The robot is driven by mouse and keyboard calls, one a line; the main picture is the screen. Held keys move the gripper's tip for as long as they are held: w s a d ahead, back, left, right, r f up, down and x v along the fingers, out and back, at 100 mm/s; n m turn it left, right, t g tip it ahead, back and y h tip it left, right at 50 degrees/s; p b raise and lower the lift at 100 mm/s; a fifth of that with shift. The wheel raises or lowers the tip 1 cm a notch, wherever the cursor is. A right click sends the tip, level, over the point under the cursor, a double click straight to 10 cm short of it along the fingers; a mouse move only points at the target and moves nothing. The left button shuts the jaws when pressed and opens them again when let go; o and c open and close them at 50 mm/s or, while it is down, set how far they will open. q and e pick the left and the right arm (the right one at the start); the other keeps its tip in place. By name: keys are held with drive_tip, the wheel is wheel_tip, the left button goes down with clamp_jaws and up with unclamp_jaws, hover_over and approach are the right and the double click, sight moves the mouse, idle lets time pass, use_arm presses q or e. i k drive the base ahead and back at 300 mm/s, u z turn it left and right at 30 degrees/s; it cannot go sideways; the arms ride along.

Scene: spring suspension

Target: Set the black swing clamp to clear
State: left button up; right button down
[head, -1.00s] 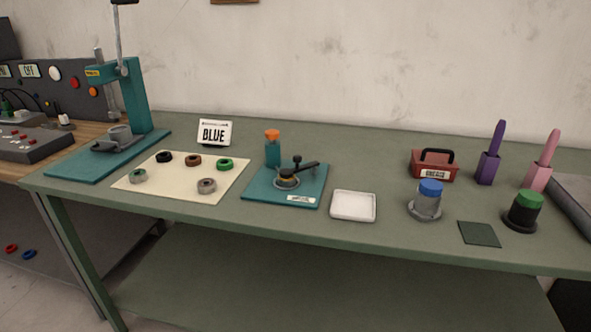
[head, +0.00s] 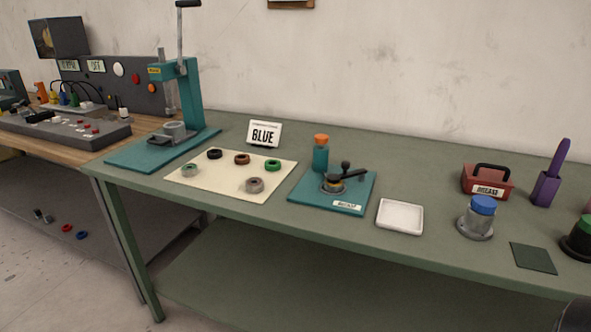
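The black swing clamp (head: 349,175) is a dark arm with a round knob on a teal base plate (head: 314,197) near the middle of the green bench. Its arm lies over a small round fixture (head: 334,184) and points to the right. A white label sits at the plate's front edge, too small to read surely. An orange-capped teal bottle (head: 320,156) stands at the plate's back left.
A teal lever press (head: 186,100) stands at the bench's left end.

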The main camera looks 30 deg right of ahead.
sight(334, 179)
drive_tip(key=u, duration=1.65)
drive_tip(key=i, duration=0.5)
drive_tip(key=z, duration=2.95)
